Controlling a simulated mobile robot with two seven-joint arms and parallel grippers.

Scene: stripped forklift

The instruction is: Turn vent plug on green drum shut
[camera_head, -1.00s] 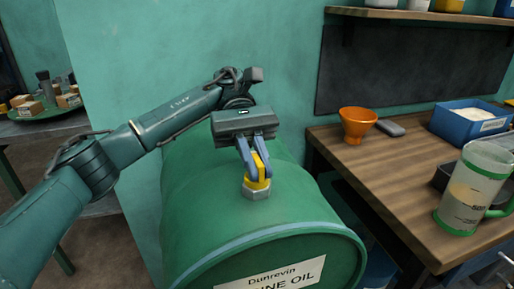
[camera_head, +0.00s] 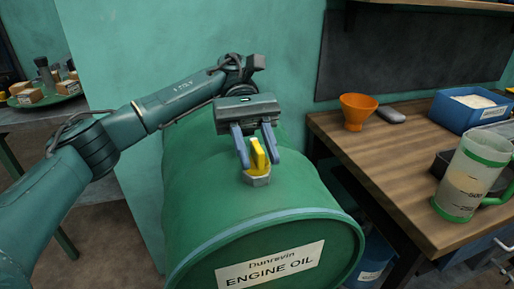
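The green drum (camera_head: 197,207) lies on its side with an "ENGINE OIL" label on its front end. The vent plug (camera_head: 258,157) has a yellow upright handle on a grey hexagonal base and sits on top of the drum. My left gripper (camera_head: 259,160) is above and around the yellow handle, its blue fingers spread apart with a gap on each side. It is open and holds nothing. My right gripper is not in view.
A wooden bench (camera_head: 385,171) stands to the right with an orange funnel (camera_head: 356,110), a blue bin (camera_head: 468,110) and a measuring jug (camera_head: 470,180). A teal wall (camera_head: 130,70) is behind the drum. A round tray (camera_head: 50,102) with boxes is at far left.

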